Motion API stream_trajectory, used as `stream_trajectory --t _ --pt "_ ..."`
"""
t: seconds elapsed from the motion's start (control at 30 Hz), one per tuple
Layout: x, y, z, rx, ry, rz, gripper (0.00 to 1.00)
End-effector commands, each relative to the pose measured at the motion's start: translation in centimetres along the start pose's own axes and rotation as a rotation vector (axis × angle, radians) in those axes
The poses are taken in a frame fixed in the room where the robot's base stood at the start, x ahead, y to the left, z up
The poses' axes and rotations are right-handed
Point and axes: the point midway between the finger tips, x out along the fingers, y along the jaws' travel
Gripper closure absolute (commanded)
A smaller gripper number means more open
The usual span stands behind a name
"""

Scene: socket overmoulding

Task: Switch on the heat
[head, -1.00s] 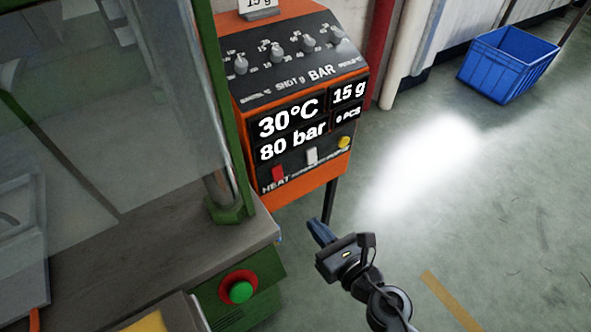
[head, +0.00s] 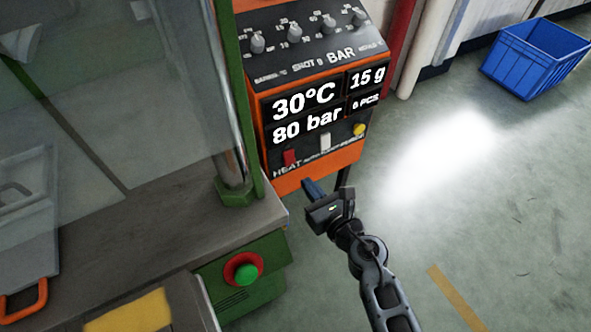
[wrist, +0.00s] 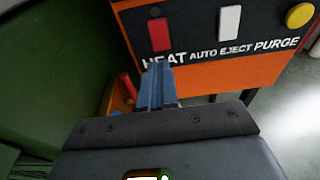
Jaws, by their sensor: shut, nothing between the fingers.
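The red HEAT switch (head: 289,158) is at the lower left of the orange and black control panel (head: 318,172). In the wrist view the red switch (wrist: 160,34) stands above the word HEAT, ahead of my fingertips. The display (head: 306,112) reads 30°C, 80 bar, 15 g and 0 PCS. My gripper (head: 311,188) is shut and empty, just below the panel's lower edge in the head view. In the wrist view its blue fingers (wrist: 157,75) point toward the HEAT label, a little below the switch. I cannot tell the gap to the panel exactly.
A white AUTO EJECT switch (wrist: 229,23) and a yellow PURGE button (wrist: 299,15) sit right of the red switch. A green button (head: 246,274) is on the green machine at left. A blue crate (head: 537,58) stands on the floor.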

Motion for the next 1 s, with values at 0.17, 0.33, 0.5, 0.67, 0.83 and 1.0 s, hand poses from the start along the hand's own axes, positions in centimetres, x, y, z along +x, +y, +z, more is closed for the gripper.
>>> stream_trajectory --t 0.17,0.33,0.5,0.67,0.83,1.0 --pt "3.6 0.1 -0.1 -0.002 -0.001 0.003 1.0" --pt "5.9 0.1 -0.1 0.0 -0.001 0.002 1.0" --pt "7.0 0.1 -0.1 -0.001 0.0 0.001 1.0" --pt "7.3 0.1 0.0 -0.001 0.001 0.0 1.0" --pt "7.2 0.1 0.0 0.0 0.001 0.001 1.0" --pt "7.3 0.1 -0.3 0.0 -0.006 0.001 1.0"
